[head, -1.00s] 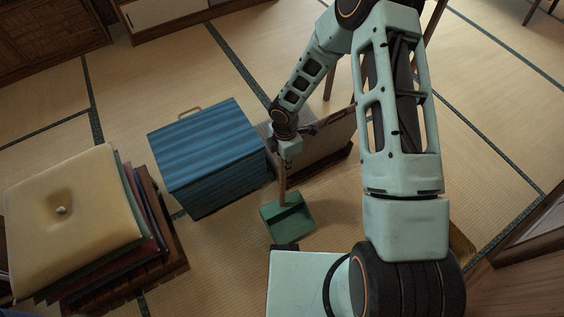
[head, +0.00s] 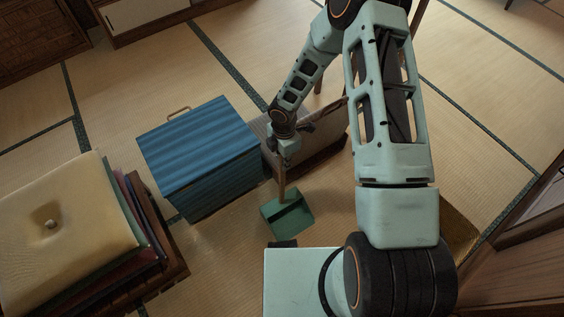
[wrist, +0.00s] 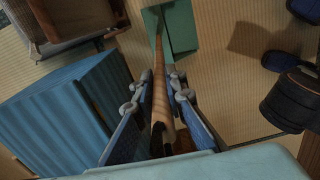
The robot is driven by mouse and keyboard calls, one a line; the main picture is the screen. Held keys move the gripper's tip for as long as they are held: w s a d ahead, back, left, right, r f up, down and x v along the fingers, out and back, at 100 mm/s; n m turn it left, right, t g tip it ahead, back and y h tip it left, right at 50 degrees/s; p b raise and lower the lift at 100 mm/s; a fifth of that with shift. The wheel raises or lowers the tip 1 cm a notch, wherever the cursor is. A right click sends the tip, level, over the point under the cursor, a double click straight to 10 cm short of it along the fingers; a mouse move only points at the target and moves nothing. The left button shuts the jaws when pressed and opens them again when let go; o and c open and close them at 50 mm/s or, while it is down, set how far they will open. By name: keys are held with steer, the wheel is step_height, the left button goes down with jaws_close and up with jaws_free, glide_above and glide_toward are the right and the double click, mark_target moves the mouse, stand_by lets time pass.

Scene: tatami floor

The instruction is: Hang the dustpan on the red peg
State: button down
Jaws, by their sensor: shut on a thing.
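The dustpan has a green pan (head: 288,216) and a long wooden handle. In the head view the pan hangs low, in front of and to the right of the blue chest. My gripper (head: 286,158) is above it, shut on the handle. In the wrist view the handle (wrist: 158,112) runs between the two fingers of my gripper (wrist: 156,96), with the green pan (wrist: 180,28) at its far end. I cannot tell how far the pan is from the floor. No red peg shows in either view.
A blue chest (head: 198,150) stands left of my gripper, with a wooden-framed box (head: 310,150) close behind. A cushion stack (head: 60,222) is at left. The wrist view shows dark slippers (wrist: 283,60) and a dark round tub (wrist: 292,100) at right.

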steer(key=c, duration=2)
jaws_free()
steer(key=shift+o, duration=0.2)
steer(key=shift+f, duration=0.1)
steer(key=r+p, duration=0.1)
steer(key=r, duration=0.2)
steer(key=r+p, duration=0.1)
steer(key=r, duration=0.3)
steer(key=r+p, duration=0.1)
steer(key=r, duration=0.2)
steer(key=shift+w+a+r, duration=0.1)
steer(key=shift+a+r, duration=0.25)
steer(key=shift+a, duration=0.05)
